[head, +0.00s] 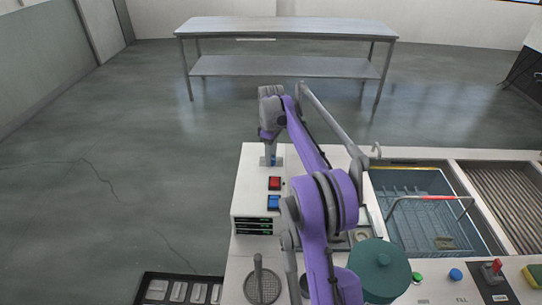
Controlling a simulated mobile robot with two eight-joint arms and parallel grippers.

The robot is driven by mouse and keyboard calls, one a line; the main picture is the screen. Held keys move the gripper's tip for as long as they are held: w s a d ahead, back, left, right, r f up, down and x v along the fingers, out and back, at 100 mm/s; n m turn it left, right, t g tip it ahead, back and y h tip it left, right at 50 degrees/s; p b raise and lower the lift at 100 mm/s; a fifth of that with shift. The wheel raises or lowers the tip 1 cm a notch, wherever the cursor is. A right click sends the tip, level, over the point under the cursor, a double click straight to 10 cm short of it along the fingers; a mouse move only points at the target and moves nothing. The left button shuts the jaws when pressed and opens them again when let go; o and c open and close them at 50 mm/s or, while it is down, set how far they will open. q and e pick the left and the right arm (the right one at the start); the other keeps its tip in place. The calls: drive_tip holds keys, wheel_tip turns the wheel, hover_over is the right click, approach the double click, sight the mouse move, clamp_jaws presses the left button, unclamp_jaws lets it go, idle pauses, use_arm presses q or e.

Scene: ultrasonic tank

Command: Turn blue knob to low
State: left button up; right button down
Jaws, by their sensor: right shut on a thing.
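The blue knob (271,161) is on top of the white control box (248,190), near its far end. Only a small part of the knob shows below my right gripper (269,151), which comes down on it from above and is shut on it. The knob's pointer and any setting marks are hidden or too small to read. My purple right arm reaches over the box from the front. My left gripper is out of view.
A red switch (275,183) and a blue switch (273,202) sit close in front of the knob. To the right are a green lid (379,268), a tank (375,185) with a red-handled basket (432,198), and a red lever (496,265). A metal table (290,27) stands far back.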

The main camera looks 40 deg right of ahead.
drive_tip(key=shift+c, duration=2.2)
unclamp_jaws()
drive_tip(key=shift+r, duration=0.1)
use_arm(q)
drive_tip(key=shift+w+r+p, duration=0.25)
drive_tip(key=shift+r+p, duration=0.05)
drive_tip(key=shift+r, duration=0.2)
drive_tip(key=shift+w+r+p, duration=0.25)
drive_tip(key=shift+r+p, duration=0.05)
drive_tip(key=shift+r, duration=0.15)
use_arm(e)
wheel_tip(320, 180, up, 11)
drive_tip(key=shift+f, duration=0.25)
